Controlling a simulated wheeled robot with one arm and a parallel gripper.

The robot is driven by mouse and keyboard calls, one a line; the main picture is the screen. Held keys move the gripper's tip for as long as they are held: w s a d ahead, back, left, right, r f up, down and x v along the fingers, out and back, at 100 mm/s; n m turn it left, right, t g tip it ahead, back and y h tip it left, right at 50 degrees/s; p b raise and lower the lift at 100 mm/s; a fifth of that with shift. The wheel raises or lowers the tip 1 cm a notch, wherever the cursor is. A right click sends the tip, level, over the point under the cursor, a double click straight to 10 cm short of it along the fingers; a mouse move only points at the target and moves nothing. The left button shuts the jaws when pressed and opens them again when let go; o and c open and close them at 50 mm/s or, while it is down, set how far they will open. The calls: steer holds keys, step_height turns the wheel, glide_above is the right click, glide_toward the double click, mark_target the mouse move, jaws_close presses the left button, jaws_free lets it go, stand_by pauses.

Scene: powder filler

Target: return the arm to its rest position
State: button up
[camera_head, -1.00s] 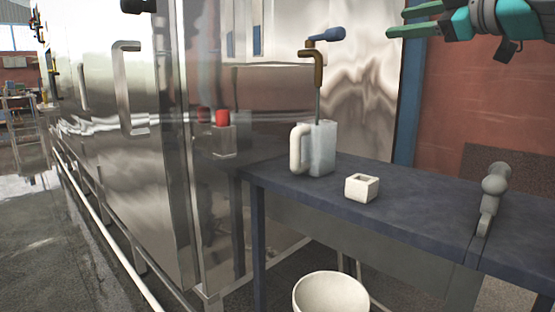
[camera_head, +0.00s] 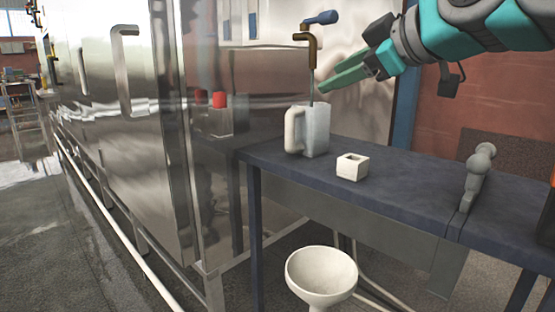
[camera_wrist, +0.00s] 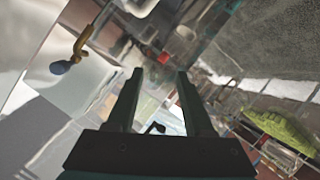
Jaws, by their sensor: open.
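My gripper (camera_head: 349,73) is in the upper right of the head view, above the table and angled down to the left. Its green fingers look near the brown tap with a blue handle (camera_head: 308,41), but the gap in depth is hard to judge. In the wrist view my gripper (camera_wrist: 157,80) shows two fingers apart with nothing held between them. The tap (camera_wrist: 80,45) appears at the left there. My teal and grey arm reaches in from the right edge.
A pale jug (camera_head: 315,130) stands under the tap on the dark table (camera_head: 400,185). A small white square cup (camera_head: 352,167) and a grey fitting (camera_head: 477,178) are on the table. A white funnel (camera_head: 321,272) is below its front edge. A shiny steel cabinet (camera_head: 120,150) fills the left.

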steer(key=s+a+f+m+g+h, duration=0.1)
steer(key=s+f+m+g, duration=0.15)
steer(key=f, duration=0.65)
steer(key=s+a+f+m+g+h, duration=0.15)
steer(key=s+f, duration=0.25)
steer(key=f, duration=0.5)
steer(key=s+f+m+g+h, duration=0.1)
steer(key=s+f+g+h, duration=0.15)
steer(key=f, duration=0.55)
steer(key=s+d+f+m+g+h, duration=0.1)
steer(key=s+d+f+m+g, duration=0.2)
steer(key=s+f, duration=0.7)
steer(key=s+d+f+m+g+h, duration=0.1)
steer(key=s+d+f+m+g, duration=0.3)
steer(key=s+f, duration=0.6)
step_height(320, 180, down, 2)
steer(key=shift+d+f+m, duration=0.1)
steer(key=shift+d+m, duration=0.15)
steer(key=shift+m, duration=0.65)
